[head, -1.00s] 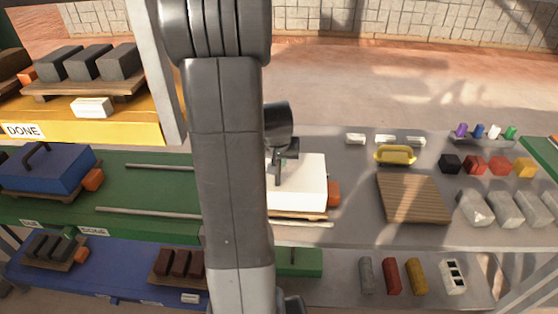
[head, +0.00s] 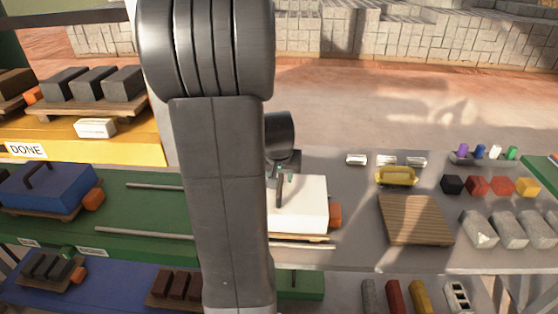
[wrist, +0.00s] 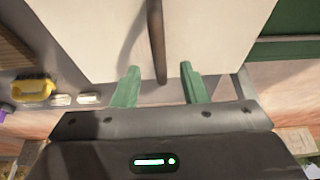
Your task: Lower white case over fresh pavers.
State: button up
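The white case (head: 305,204) sits low on a thin wooden board (head: 318,240) with an orange block (head: 335,215) at its right end. My arm hides its left part. Any pavers under it are hidden. My gripper (head: 280,178) is over the case's top. In the wrist view my gripper (wrist: 160,75) has its two green fingers spread, one on each side of the case's dark handle (wrist: 157,40), with a gap on both sides. The white case top (wrist: 95,35) fills the middle of that view.
A bare wooden board (head: 413,220), a yellow-handled tool (head: 396,176) and grey blocks (head: 510,230) lie to the right. A blue case (head: 45,185) stands on the green surface at left. Dark pavers (head: 93,83) rest on the yellow shelf. Rails (head: 145,232) cross the green surface.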

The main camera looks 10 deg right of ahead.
aim_at(280, 181)
jog(key=v, duration=0.9)
jog(key=shift+r, duration=0.15)
jog(key=shift+s, duration=0.1)
jog(key=x, duration=1.4)
jog(key=shift+r, duration=0.2)
